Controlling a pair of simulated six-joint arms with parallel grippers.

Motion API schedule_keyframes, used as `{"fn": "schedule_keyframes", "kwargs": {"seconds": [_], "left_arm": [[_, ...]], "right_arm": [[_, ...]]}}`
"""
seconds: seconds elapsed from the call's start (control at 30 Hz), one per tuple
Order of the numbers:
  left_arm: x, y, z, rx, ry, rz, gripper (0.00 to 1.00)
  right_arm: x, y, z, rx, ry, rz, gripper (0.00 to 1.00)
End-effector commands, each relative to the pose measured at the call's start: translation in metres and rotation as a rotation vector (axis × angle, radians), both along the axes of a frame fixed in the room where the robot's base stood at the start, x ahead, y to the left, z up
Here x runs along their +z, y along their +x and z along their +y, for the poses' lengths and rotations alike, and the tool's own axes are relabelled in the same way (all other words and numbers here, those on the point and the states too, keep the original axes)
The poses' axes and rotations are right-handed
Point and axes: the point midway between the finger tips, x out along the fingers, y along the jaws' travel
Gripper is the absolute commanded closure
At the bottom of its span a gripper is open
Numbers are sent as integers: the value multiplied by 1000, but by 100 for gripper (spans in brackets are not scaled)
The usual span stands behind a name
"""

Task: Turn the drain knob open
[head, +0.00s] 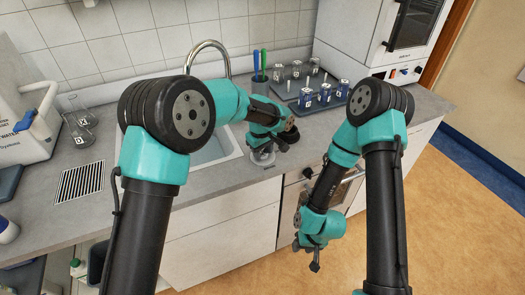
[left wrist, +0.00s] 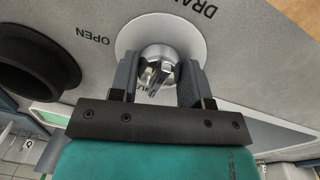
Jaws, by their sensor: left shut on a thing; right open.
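The drain knob (left wrist: 158,60) is a shiny metal knob on a round white plate (left wrist: 192,32) in the left wrist view. The words "OPEN" and "DRAIN" are partly visible on the grey surface around it. My left gripper (left wrist: 156,72) is shut on the knob, one finger on each side. In the head view, my left gripper (head: 263,146) is low at the counter's front, right of the sink, with the pale plate (head: 262,160) below it; the knob is hidden there. My right gripper (head: 308,246) is open and empty, hanging low in front of the cabinets.
The sink (head: 214,150) with its curved tap (head: 208,42) is left of the knob. A rack of labelled jars (head: 322,98) and a pen cup (head: 260,80) stand behind it. Glass flasks (head: 80,125) stand far left. A black round object (left wrist: 36,65) is close by in the wrist view.

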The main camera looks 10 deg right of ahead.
Motion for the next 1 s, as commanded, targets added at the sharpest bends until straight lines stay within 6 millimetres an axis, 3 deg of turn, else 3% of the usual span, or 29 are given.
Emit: {"fn": "schedule_keyframes", "kwargs": {"seconds": [0.47, 1.0], "left_arm": [[0, 0, 0, -101, -1, 0, 80], [1, 1, 1, -544, -1, -1, 80]], "right_arm": [[0, 0, 0, 0, 0, 0, 57], [0, 0, 0, 0, 0, 0, 57]]}}
